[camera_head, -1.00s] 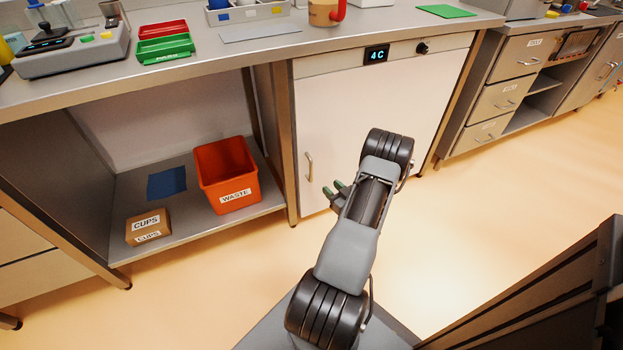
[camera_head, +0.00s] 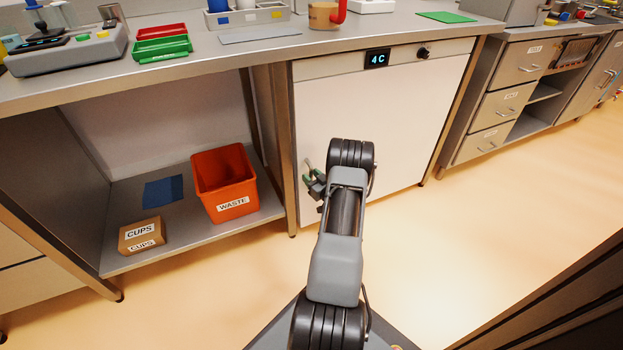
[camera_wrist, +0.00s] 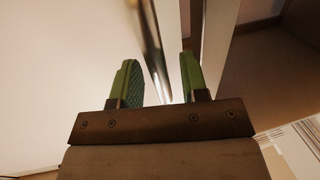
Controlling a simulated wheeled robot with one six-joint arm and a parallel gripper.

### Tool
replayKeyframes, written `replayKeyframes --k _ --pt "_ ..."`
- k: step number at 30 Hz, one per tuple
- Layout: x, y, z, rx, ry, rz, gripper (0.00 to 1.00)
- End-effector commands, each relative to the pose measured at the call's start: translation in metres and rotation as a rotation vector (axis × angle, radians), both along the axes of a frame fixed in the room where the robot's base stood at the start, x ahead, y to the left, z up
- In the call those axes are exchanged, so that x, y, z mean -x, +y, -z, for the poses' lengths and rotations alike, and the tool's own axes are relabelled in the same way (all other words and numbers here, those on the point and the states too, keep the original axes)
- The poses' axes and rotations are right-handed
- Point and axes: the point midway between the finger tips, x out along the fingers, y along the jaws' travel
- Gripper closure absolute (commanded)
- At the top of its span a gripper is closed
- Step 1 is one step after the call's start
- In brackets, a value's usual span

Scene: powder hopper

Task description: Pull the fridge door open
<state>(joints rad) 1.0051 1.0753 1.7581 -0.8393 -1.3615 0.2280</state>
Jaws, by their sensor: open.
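The fridge is a white door (camera_head: 403,118) under the counter, with a "4 C" display (camera_head: 377,59) above it. The door is closed. Its metal handle (camera_head: 307,165) is a vertical bar near the left edge, partly hidden by my gripper (camera_head: 313,182). In the wrist view, my gripper (camera_wrist: 160,82) has its two green fingers apart. The handle bar (camera_wrist: 153,50) shows between the fingers, running up and away. It appears apart from both fingers; whether it lies at fingertip depth I cannot tell. The door's pale face (camera_wrist: 60,80) fills the left of that view.
Left of the fridge, an open shelf (camera_head: 190,232) holds an orange waste bin (camera_head: 225,180), a cups box (camera_head: 142,235) and a blue cloth-like square (camera_head: 164,191). A metal counter post (camera_head: 283,150) stands just left of the handle. The floor right of my arm is clear.

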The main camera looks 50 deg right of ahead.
Motion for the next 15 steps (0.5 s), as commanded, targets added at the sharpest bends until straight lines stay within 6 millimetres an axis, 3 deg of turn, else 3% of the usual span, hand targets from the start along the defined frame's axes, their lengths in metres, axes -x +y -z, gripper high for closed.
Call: replayKeyframes --k 11,15 --pt "-0.0038 -0.0003 -0.0003 0.0 0.0 0.0 0.59" --pt "-0.0037 -0.0003 -0.0003 0.0 0.0 0.0 0.73"
